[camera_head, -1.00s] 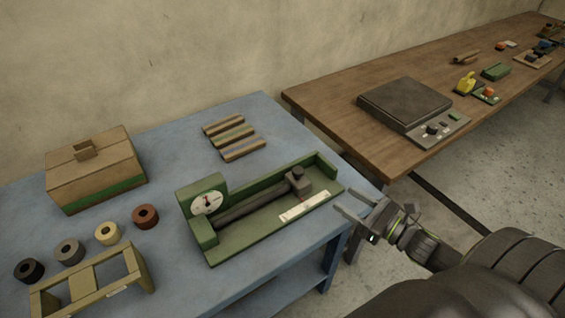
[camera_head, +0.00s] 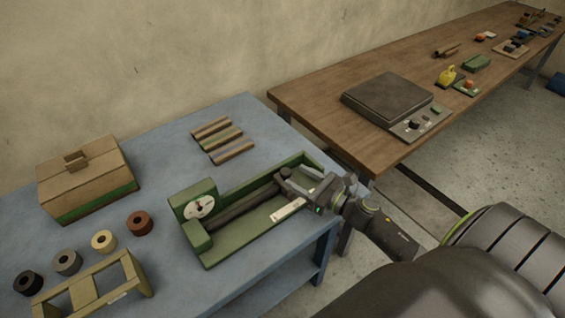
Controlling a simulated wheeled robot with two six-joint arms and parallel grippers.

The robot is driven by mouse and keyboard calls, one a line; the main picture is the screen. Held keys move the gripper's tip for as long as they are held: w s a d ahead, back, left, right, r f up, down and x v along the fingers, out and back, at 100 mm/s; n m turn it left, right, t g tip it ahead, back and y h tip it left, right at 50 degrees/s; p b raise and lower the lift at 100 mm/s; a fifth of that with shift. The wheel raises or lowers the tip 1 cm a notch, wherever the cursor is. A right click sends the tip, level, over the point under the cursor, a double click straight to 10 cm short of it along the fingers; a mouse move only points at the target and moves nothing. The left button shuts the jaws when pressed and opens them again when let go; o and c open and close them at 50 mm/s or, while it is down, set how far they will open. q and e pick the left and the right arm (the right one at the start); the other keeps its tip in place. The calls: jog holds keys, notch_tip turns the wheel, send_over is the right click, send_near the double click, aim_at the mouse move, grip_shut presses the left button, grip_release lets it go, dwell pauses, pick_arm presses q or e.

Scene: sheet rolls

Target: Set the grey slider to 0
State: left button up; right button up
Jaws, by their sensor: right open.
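The green device (camera_head: 222,247) with a long tray sits on the blue table. A white dial (camera_head: 200,207) is at its left end, and a dark bar (camera_head: 243,204) runs along it. The grey slider (camera_head: 284,175) is near the right end of the bar, partly hidden by my right gripper. A white scale strip (camera_head: 287,209) lies on the front edge, its marks too small to read. My right gripper (camera_head: 295,184) is open with its fingers at the slider; I cannot tell whether they touch it. My left gripper is out of view.
A cardboard box (camera_head: 85,178), several small rolls (camera_head: 104,241), a wooden rack (camera_head: 100,291) and striped sticks (camera_head: 222,140) share the blue table (camera_head: 165,155). A brown table (camera_head: 310,95) with a dark scale-like device (camera_head: 388,100) stands behind to the right.

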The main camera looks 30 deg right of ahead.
jog(key=p+x, duration=0.1)
jog(key=x, duration=0.5)
jog(key=shift+w+a+p, duration=0.15)
jog(key=shift+w+p, duration=0.1)
jog(key=shift+p, duration=0.05)
jog(key=shift+c, duration=0.4)
grip_shut()
